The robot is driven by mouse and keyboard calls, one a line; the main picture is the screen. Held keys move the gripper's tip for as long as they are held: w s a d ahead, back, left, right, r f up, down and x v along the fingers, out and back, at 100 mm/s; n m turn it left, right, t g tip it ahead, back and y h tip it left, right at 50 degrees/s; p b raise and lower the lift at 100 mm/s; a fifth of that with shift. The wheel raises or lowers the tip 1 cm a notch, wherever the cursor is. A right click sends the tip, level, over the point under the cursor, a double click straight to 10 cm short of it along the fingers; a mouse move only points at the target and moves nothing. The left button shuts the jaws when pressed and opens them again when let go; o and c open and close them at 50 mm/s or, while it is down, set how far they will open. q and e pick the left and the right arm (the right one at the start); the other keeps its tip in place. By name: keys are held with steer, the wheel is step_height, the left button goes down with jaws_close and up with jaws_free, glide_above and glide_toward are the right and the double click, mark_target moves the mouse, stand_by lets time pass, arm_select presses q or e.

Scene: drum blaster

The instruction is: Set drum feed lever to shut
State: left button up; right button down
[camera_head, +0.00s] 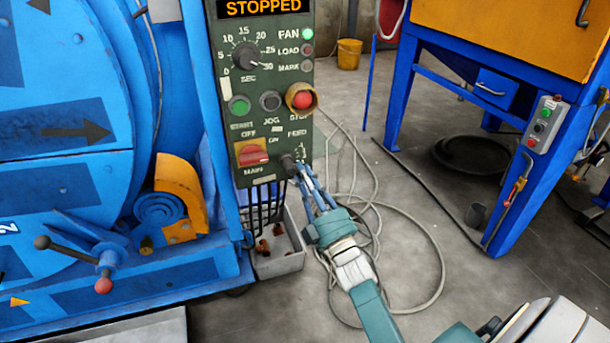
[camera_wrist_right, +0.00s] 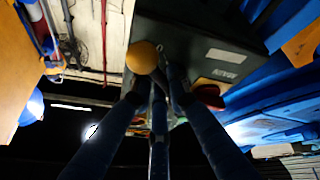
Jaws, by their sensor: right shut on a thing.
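The green control panel (camera_head: 262,95) stands beside the blue drum machine (camera_head: 55,120). The drum feed lever (camera_head: 287,163) shows as a dark stub low on the panel, below the FEED label. My right gripper (camera_head: 297,172) is at the lever, its blue fingers closed around its end. My left gripper is not in view.
The display (camera_head: 263,8) reads STOPPED. A red main switch (camera_head: 253,153) sits left of the lever, and a red stop button (camera_head: 302,99) above it. A grey bin (camera_head: 282,262) stands below the panel. Hose loops (camera_head: 432,262) lie on the floor. A blue-framed machine (camera_head: 402,95) stands right.

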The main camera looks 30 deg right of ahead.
stand_by(0.3)
steer(key=c, duration=1.9)
jaws_free()
steer(key=shift+c, duration=0.2)
steer(key=v, duration=1.2)
